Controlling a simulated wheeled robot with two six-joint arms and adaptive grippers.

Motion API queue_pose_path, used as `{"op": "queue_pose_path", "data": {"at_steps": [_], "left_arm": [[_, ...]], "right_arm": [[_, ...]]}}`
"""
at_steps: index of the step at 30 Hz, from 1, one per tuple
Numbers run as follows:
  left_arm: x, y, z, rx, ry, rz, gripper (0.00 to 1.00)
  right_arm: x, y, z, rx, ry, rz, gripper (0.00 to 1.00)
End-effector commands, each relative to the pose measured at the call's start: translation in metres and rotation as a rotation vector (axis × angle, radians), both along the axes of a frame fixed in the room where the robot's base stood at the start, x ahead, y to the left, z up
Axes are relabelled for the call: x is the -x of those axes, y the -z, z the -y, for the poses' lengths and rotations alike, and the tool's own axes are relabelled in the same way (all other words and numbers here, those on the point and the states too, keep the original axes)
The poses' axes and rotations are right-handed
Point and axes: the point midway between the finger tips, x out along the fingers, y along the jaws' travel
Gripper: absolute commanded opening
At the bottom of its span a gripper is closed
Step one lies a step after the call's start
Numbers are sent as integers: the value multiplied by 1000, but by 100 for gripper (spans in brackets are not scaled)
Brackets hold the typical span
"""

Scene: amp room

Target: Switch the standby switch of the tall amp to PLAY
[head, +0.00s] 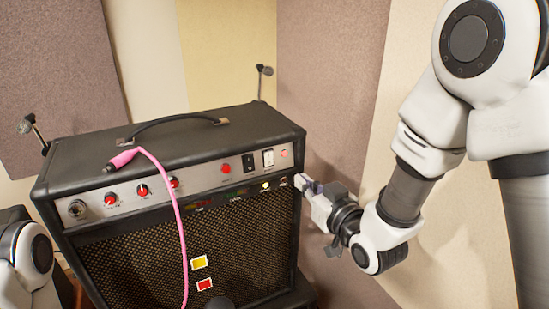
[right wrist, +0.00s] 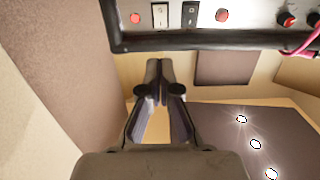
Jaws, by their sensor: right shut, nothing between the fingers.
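The tall amp (head: 170,240) is black with a silver control panel on its upper front. Near the panel's right end are a black rocker switch (head: 248,162) and a white rocker switch (head: 268,158). I cannot read which is standby. In the right wrist view the white switch (right wrist: 160,15) and black switch (right wrist: 190,14) show at the top. My right gripper (head: 308,184) is shut and empty, beside the amp's right front edge, below and right of the switches. In the right wrist view its fingertips (right wrist: 158,68) are together, apart from the panel. My left gripper does not show.
A red light (head: 284,153) sits right of the switches; red knobs (head: 142,190) sit left. A pink cable (head: 175,210) lies over the amp and hangs down its front. A handle (head: 180,120) crosses the top. Microphones (head: 264,72) stand behind. Padded walls are close on the right.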

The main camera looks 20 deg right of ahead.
Motion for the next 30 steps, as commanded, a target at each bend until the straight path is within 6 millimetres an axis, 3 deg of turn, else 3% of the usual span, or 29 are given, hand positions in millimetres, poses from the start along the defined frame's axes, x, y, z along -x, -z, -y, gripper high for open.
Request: {"op": "queue_pose_path", "data": {"at_steps": [8,21,25,30], "left_arm": [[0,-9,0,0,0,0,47],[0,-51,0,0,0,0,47],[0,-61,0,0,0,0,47],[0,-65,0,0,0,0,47]], "right_arm": [[-15,-1,-3,2,0,-2,0],[-106,4,-21,1,-1,-2,0],[-126,7,-24,0,0,-2,0],[-137,11,-26,1,0,-3,0]]}}
